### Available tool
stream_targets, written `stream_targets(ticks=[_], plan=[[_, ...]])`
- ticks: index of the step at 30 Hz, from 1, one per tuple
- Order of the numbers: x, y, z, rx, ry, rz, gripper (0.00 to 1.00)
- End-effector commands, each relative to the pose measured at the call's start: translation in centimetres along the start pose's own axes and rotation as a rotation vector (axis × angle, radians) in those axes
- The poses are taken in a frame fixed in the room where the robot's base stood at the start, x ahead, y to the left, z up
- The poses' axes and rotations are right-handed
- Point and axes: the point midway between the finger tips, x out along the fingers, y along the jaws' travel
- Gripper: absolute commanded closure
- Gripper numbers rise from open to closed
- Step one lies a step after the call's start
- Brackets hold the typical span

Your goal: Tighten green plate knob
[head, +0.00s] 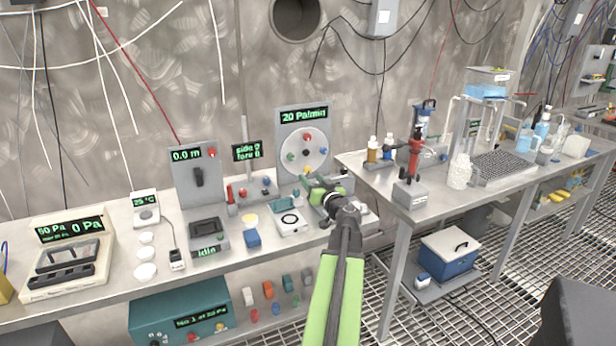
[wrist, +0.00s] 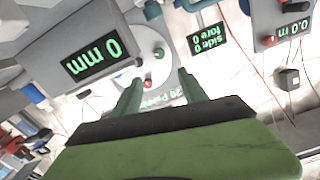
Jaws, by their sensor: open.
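A white round plate (head: 305,146) is on the front of an upright grey panel with a "20 Pa/min" display. It carries several small coloured knobs. The green knob (head: 291,156) is on the plate's left side, and a red knob (head: 307,137) is near its top. My gripper (head: 317,184) is below and in front of the plate, apart from the green knob. In the wrist view my gripper (wrist: 157,88) has its fingers spread with nothing between them.
A grey panel reading "0.0 m" (head: 187,155) and a small "side 0 fore 0" display (head: 246,151) stand to the left. A white scale-like device (head: 290,222) lies on the bench below. A red-and-grey stand (head: 412,160) is on the right table.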

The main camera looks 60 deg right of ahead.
Motion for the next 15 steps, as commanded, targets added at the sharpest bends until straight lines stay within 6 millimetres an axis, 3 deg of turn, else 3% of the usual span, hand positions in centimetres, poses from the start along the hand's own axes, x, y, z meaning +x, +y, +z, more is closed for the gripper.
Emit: stream_targets(ticks=[8, 15], plan=[[-0.01, 0.01, 0.01, -0.014, 0.000, 0.000, 0.50], [-0.18, 0.06, 0.11, -0.360, 0.000, 0.001, 0.50]])
